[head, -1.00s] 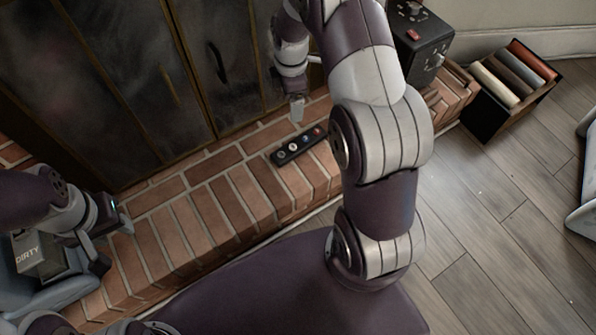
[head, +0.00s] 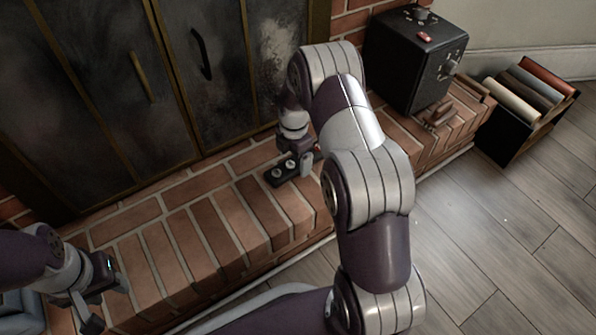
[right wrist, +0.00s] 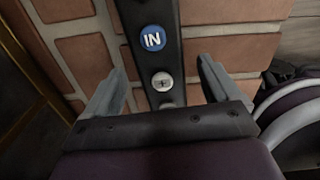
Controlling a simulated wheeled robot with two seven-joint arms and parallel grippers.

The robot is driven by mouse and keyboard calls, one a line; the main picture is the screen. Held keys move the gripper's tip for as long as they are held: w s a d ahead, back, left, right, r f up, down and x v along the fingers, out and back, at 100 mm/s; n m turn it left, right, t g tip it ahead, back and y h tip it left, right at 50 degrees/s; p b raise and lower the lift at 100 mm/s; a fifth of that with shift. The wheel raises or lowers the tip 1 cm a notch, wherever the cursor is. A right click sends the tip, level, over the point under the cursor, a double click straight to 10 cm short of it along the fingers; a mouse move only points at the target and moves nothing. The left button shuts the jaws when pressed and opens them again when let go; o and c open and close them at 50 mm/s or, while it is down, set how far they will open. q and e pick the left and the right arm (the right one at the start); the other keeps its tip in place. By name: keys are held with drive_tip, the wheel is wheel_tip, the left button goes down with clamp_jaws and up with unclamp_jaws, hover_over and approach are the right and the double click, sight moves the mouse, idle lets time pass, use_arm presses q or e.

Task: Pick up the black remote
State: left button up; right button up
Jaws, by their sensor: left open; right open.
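The black remote (head: 283,173) lies on the brick hearth (head: 207,203), close to the fireplace doors. It has round buttons, and its far end is hidden behind my right gripper in the head view. My right gripper (head: 297,166) is down at the remote, open. In the right wrist view the remote (right wrist: 153,38), with a blue "IN" button, runs between the two spread fingers of the right gripper (right wrist: 162,88). I see gaps on both sides of it. My left gripper (head: 101,308) is open and empty over the hearth's left end.
Dark metal fireplace doors (head: 110,80) stand behind the hearth. A black box with knobs (head: 412,62) stands on the hearth at right. A black crate of rolls (head: 512,122) is on the wood floor (head: 470,240) further right.

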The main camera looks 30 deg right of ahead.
drive_tip(key=shift+f, duration=0.9)
drive_tip(key=shift+r, duration=0.25)
drive_tip(key=c, duration=1.2)
